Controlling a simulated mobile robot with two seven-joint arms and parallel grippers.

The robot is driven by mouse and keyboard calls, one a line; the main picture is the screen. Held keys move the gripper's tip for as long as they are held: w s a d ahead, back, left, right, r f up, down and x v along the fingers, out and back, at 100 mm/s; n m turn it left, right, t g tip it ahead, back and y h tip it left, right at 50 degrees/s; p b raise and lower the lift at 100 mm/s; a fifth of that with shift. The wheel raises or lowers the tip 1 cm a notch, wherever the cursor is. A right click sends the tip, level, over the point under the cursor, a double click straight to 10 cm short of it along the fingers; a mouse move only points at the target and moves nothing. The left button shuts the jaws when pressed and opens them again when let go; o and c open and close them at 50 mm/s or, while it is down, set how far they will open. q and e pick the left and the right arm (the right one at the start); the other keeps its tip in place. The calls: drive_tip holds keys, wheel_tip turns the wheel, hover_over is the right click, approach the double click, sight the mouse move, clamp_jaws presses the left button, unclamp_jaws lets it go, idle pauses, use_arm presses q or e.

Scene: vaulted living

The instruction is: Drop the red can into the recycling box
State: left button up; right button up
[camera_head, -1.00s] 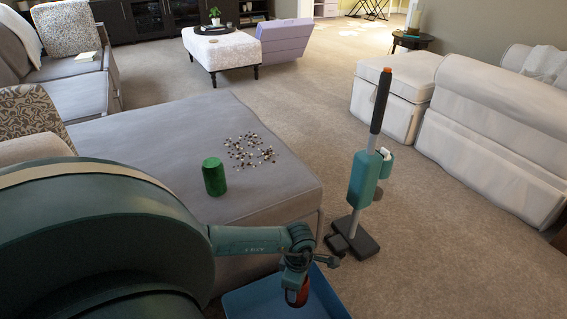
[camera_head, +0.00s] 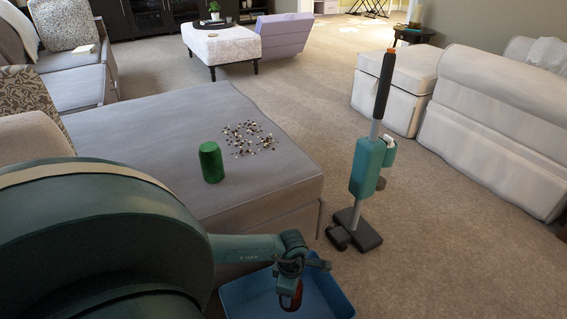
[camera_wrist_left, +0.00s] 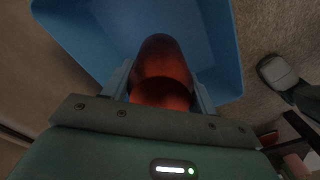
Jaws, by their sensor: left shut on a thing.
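My left gripper (camera_head: 290,280) is shut on the red can (camera_head: 291,298) and holds it over the blue recycling box (camera_head: 335,298) at the bottom of the head view. In the left wrist view the red can (camera_wrist_left: 161,75) sits between the two fingers of the left gripper (camera_wrist_left: 165,95), with the blue box (camera_wrist_left: 85,30) behind and around it. I cannot tell how far the can is above the box floor. My right gripper is not in view.
A grey ottoman seat (camera_head: 130,125) bears a green can (camera_head: 211,162) and scattered small pebbles (camera_head: 249,138). A teal stick vacuum (camera_head: 365,165) stands right of the box. White seats (camera_head: 490,120) are at the right. Open carpet lies beyond.

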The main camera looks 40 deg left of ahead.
use_arm(q)
drive_tip(key=o, duration=1)
drive_tip(key=shift+r, duration=0.35)
wheel_tip(320, 180, up, 5)
drive_tip(key=p, duration=0.3)
wheel_tip(320, 180, up, 6)
drive_tip(key=shift+r+p, duration=0.1)
drive_tip(key=shift+p, duration=1.15)
drive_tip(key=shift+r, duration=0.65)
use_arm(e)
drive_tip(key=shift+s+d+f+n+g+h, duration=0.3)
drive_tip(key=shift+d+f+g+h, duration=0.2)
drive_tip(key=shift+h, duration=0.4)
